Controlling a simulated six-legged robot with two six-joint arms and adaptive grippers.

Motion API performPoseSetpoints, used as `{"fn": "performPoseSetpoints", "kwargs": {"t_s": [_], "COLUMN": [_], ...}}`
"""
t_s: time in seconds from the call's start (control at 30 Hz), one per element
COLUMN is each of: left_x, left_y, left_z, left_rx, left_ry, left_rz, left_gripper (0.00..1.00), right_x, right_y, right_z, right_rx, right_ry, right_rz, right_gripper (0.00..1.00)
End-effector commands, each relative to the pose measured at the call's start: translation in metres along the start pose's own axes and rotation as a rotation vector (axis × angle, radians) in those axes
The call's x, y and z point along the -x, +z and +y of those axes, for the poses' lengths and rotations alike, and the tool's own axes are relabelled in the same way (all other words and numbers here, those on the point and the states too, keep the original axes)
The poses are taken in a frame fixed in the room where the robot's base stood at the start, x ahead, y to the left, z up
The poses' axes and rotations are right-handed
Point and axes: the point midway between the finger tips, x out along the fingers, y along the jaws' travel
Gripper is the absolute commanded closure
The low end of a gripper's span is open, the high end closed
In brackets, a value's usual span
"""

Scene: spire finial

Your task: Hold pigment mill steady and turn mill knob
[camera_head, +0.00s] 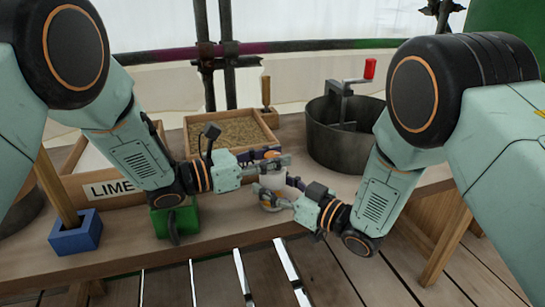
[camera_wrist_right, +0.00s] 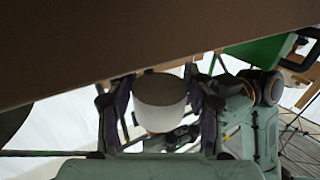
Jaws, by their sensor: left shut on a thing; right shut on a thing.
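The pigment mill (camera_head: 272,183) is a small white and orange thing near the table's front edge, largely covered by my two grippers. My left gripper (camera_head: 272,163) is shut at its upper part, where the mill knob sits; the knob itself is mostly hidden by the fingers. My right gripper (camera_head: 281,194) is lower and shut on the mill body. In the right wrist view the white body (camera_wrist_right: 160,97) stands between the fingers of my right gripper (camera_wrist_right: 160,110), with a bit of orange beyond it.
A dark round pot (camera_head: 340,145) with a red-handled crank (camera_head: 370,68) stands to the right. A tray of grain (camera_head: 230,132) lies behind. A LIME box (camera_head: 105,190), a blue block (camera_head: 75,235) and a green block (camera_head: 175,218) are at left.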

Motion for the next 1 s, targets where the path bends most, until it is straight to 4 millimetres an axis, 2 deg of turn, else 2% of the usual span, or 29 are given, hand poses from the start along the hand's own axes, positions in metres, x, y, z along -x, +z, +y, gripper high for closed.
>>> {"fn": "performPoseSetpoints", "kwargs": {"t_s": [0.17, 0.6, 1.0], "left_x": [-0.0004, -0.0003, 0.0002], "left_y": [0.0004, 0.0009, 0.0004], "left_z": [0.0006, 0.0005, 0.0002], "left_rx": [0.001, 0.0, 0.001], "left_ry": [-0.023, -0.257, -0.275], "left_rz": [-0.003, 0.004, 0.008], "left_gripper": [1.0, 1.0, 1.0], "right_x": [-0.0001, -0.0001, 0.0001], "right_y": [-0.0003, 0.0, 0.0001], "right_z": [0.0001, -0.0002, 0.0003], "right_rx": [0.0, 0.0, 0.0], "right_ry": [0.0, 0.0, 0.001], "right_rz": [0.001, 0.0, 0.0], "right_gripper": [0.83, 0.83, 0.83]}}
